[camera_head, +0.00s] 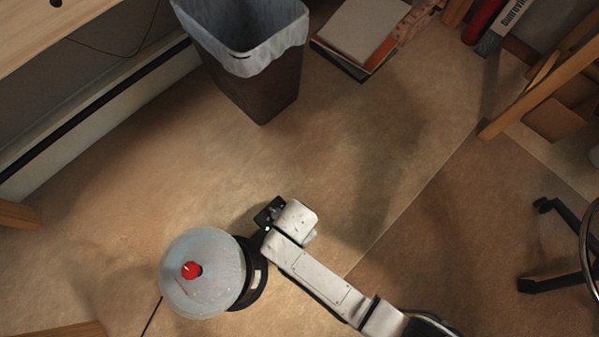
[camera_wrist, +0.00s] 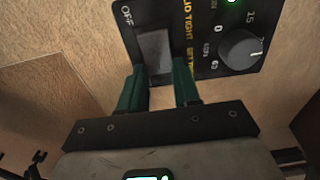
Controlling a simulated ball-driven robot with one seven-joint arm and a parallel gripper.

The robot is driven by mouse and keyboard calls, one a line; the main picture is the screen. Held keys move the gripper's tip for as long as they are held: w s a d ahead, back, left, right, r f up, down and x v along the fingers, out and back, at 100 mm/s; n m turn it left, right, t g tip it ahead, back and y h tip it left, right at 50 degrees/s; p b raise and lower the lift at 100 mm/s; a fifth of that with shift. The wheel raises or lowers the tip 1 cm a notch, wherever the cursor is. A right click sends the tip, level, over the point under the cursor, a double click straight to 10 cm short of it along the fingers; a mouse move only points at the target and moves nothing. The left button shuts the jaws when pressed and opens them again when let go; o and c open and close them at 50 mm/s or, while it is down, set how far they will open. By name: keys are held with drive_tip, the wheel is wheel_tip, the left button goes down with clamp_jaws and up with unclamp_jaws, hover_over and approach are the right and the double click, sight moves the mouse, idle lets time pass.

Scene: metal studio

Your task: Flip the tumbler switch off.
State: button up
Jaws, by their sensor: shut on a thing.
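The tumbler switch (camera_wrist: 154,46) is a grey lever on a black control panel (camera_wrist: 208,12) in the wrist view. The word OFF is printed by its upper left. My gripper (camera_wrist: 159,70) has green-tipped fingers on either side of the switch's lower part, shut on it. I cannot clearly tell which way the lever is tipped. The switch cannot be made out there.
A dial (camera_wrist: 240,48) and a green light sit on the panel right of the switch. In the head view, a lined waste bin (camera_head: 265,85) stands behind, with books (camera_head: 362,35) beside it. A wooden frame and chair legs are at right. Open floor lies between.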

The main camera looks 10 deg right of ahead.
drive_tip(key=shift+s+a+r+t+h, duration=0.15)
drive_tip(key=shift+t+h, duration=0.2)
drive_tip(key=shift+h, duration=0.2)
drive_tip(key=shift+s+a+t+h, duration=0.1)
drive_tip(key=shift+t+h, duration=0.25)
drive_tip(key=shift+h, duration=0.2)
drive_tip(key=o, duration=1.1)
drive_tip(key=shift+c, duration=0.2)
